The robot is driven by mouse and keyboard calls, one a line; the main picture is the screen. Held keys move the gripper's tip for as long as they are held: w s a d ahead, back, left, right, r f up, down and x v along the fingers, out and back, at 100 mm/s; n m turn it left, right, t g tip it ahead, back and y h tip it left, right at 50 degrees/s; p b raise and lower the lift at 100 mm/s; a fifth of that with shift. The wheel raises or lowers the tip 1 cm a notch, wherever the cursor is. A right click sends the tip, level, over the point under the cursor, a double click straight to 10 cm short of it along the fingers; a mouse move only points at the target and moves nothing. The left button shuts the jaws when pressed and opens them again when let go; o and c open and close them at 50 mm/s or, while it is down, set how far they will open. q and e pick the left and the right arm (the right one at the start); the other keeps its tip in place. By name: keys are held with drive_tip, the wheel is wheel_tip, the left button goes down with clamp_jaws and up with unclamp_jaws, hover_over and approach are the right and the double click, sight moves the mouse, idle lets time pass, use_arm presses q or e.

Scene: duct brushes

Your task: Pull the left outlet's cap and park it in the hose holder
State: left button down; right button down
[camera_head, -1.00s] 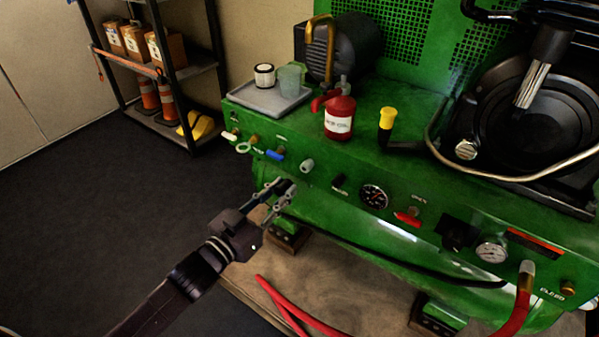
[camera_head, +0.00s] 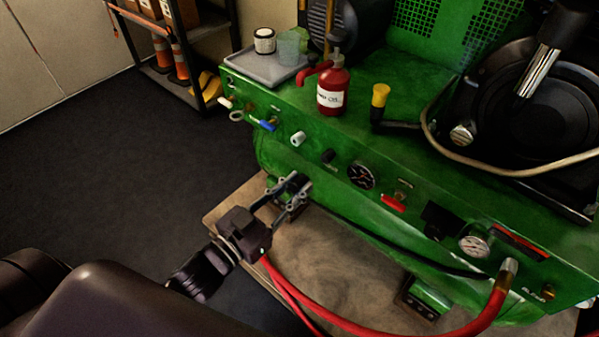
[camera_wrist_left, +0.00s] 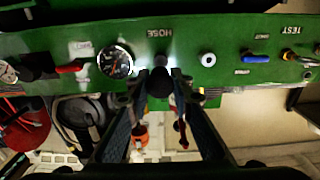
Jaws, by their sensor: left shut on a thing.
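My left gripper (camera_head: 294,187) is in front of and below the green machine's front panel (camera_head: 320,178), pointing toward it. In the left wrist view its fingers (camera_wrist_left: 158,92) are shut on a small dark round cap (camera_wrist_left: 158,82). The cap lies in line with the panel's black fitting under the HOSE label (camera_wrist_left: 160,34); I cannot tell whether they touch. That black fitting shows in the head view (camera_head: 329,156) between a pale round fitting (camera_head: 298,138) and a dial gauge (camera_head: 361,175). The pale fitting also shows in the left wrist view (camera_wrist_left: 208,59). My right gripper is out of view.
A blue-handled valve (camera_head: 267,125) and a red lever (camera_head: 393,203) sit on the panel. A red hose (camera_head: 400,328) runs low in front of the machine. A grey tray (camera_head: 262,70) and red bottle (camera_head: 332,92) stand on top. The floor at left is open.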

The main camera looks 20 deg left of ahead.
sight(304, 179)
use_arm(q)
drive_tip(key=shift+a, duration=0.1)
drive_tip(key=shift+x, duration=1.55)
drive_tip(key=x, duration=0.2)
drive_tip(key=shift+w+b, duration=0.25)
drive_tip(key=shift+b, duration=0.1)
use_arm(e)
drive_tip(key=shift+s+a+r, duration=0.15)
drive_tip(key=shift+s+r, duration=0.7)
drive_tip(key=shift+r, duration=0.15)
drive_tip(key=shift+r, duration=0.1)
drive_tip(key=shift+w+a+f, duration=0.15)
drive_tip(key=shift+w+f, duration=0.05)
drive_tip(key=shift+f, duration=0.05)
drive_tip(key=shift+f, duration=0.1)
